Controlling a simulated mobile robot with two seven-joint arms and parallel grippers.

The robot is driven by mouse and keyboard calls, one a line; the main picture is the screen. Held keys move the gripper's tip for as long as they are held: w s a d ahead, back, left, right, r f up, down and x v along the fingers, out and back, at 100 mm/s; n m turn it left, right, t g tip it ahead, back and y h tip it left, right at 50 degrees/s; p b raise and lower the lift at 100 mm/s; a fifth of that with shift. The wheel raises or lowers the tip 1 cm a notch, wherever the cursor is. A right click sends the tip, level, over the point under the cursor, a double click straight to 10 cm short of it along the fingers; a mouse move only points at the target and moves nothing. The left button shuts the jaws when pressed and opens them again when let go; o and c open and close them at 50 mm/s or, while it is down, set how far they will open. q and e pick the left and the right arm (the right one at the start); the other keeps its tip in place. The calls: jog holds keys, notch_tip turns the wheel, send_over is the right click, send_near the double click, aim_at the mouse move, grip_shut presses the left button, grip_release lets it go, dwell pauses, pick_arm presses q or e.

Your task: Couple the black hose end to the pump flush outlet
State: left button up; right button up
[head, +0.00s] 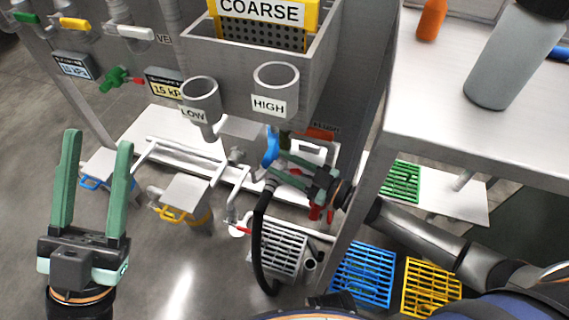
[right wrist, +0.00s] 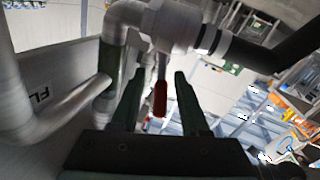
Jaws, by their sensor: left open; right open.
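The black hose (head: 259,235) rises from near the floor grate to the pipework under the HIGH cup. In the right wrist view the black hose end (right wrist: 280,50) meets a grey pipe fitting (right wrist: 172,25) through a pale collar; I cannot tell whether it is locked. A red lever (right wrist: 160,98) hangs below that fitting. My right gripper (right wrist: 157,75) is open, its fingers on either side of the lever with visible gaps. In the head view the right gripper (head: 276,163) is beside the upper hose end. My left gripper (head: 96,140) is open and empty, away from the pipes.
A blue handle (head: 271,146) is close to my right fingers. The LOW cup (head: 201,100) and HIGH cup (head: 276,85) stand above. A white table (head: 470,130) with a grey bottle (head: 507,60) is at right. Blue (head: 363,275) and yellow crates (head: 431,289) lie below.

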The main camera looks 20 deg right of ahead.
jog(key=shift+d, duration=0.1)
pick_arm(q)
jog(key=shift+a+r+m+p, duration=0.2)
jog(key=shift+r+m+p, duration=0.1)
jog(key=shift+r+p, duration=1.45)
pick_arm(e)
jog(key=v, duration=1.2)
jog(key=shift+s, duration=0.2)
jog(key=shift+f, duration=0.1)
